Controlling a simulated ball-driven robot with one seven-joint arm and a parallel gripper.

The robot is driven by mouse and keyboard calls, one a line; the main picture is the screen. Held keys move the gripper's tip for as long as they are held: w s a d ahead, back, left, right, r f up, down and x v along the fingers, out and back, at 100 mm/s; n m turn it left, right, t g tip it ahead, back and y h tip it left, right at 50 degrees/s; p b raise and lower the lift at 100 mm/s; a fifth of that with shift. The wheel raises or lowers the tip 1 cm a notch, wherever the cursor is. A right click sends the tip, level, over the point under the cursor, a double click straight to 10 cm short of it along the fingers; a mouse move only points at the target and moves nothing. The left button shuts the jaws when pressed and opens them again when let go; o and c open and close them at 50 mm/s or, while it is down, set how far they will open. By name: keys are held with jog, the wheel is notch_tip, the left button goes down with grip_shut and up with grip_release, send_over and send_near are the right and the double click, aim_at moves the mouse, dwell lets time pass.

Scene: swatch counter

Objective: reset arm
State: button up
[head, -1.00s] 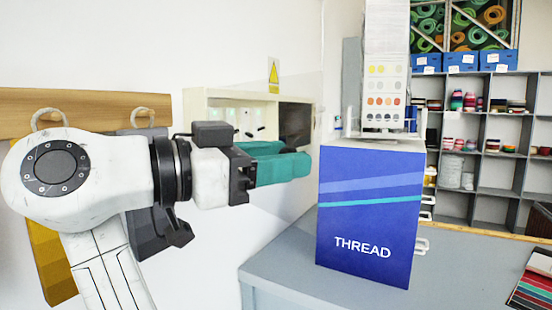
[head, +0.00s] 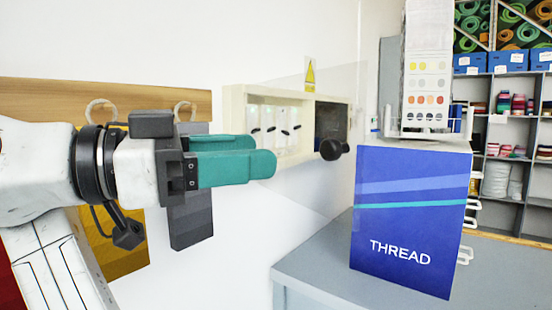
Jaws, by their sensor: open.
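My gripper (head: 262,156), with two teal fingers, is at the left of the head view, pointing right. The fingers are apart and nothing is between them. It is in the air in front of the white wall, left of the counter. My white arm comes in from the left edge. The gripper overlaps the lower left of the wall box in the picture; I see no contact.
A cream wall box (head: 240,95) with switches and a dark knob is on the wall. A blue THREAD box (head: 410,215) stands on the grey counter (head: 325,262), with a colour chart (head: 428,75) above it. Yellow and grey swatches (head: 190,222) hang at left.

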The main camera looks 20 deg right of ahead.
jog(key=shift+a, duration=0.55)
jog(key=w+d+f+n+t+y, duration=0.1)
jog(key=w+d+f+n+y, duration=0.3)
jog(key=f, duration=0.6)
jog(key=d+f+n, duration=0.3)
jog(key=d+f, duration=0.3)
jog(key=f, duration=0.4)
jog(key=w+d+f+n+t+y, duration=0.1)
jog(key=d+f+n, duration=0.3)
jog(key=f, duration=0.5)
jog(key=s+d+f+n+g+y, duration=0.1)
jog(key=s+d+f+n+y, duration=0.2)
jog(key=f, duration=0.6)
jog(key=s+d+f+y, duration=0.2)
jog(key=s+d+f, duration=0.25)
jog(key=f, duration=0.45)
jog(key=s+f+n+g+y, duration=0.1)
jog(key=s+f+n+y, duration=0.1)
jog(key=s+f, duration=0.6)
jog(key=s+f+n+g+y, duration=0.1)
jog(key=s+f+y, duration=0.4)
jog(key=s, duration=1)
notch_tip(320, 180, down, 3)
jog(key=shift+s+d+r+n+y, duration=0.1)
jog(key=shift+s+d+n+y, duration=0.05)
jog(key=shift+d+n+y, duration=0.3)
